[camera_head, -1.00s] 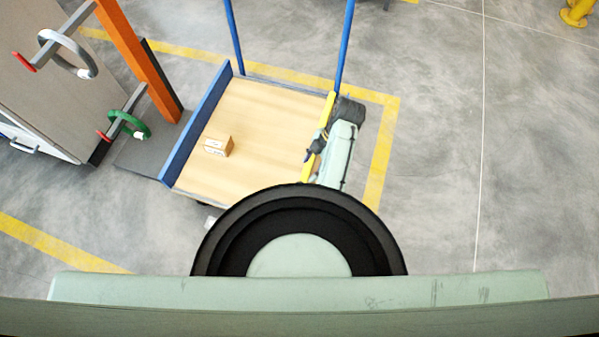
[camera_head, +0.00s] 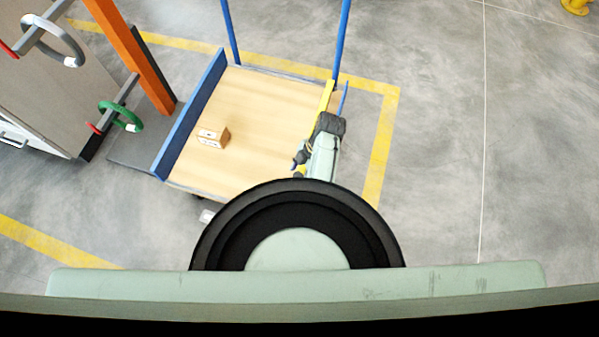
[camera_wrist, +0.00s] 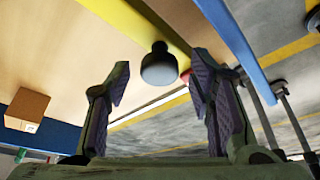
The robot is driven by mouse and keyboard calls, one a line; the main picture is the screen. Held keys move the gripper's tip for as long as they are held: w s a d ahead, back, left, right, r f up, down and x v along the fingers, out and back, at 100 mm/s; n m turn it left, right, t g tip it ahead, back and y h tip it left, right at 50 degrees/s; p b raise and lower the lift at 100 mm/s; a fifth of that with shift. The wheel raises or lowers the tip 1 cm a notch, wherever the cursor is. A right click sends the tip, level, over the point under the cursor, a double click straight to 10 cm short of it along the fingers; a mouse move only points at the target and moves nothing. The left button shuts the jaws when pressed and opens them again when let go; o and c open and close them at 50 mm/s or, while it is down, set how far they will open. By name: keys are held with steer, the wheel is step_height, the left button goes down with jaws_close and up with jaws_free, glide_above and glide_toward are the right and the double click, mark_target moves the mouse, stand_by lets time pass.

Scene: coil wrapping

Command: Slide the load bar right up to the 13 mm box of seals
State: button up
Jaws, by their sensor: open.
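The load bar is the yellow bar (camera_head: 326,97) along the right side of the wooden cart deck, partly hidden by my arm. It also shows in the wrist view (camera_wrist: 128,20), with a dark round knob (camera_wrist: 158,66) on it. The small cardboard box (camera_head: 213,137) stands on the deck left of the bar, with bare deck between them. It also shows in the wrist view (camera_wrist: 27,107); its 13 mm marking is not readable. My gripper (camera_head: 297,162) is open near the bar's near part. In the wrist view, the knob appears between its fingers (camera_wrist: 158,88); contact is unclear.
The cart deck (camera_head: 255,105) has a blue wall (camera_head: 190,115) on its left and blue posts (camera_head: 231,32) at the back. An orange post (camera_head: 130,55) and a grey cabinet (camera_head: 40,100) stand farther left. Open floor lies to the right.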

steer(key=shift+c, duration=0.6)
jaws_close()
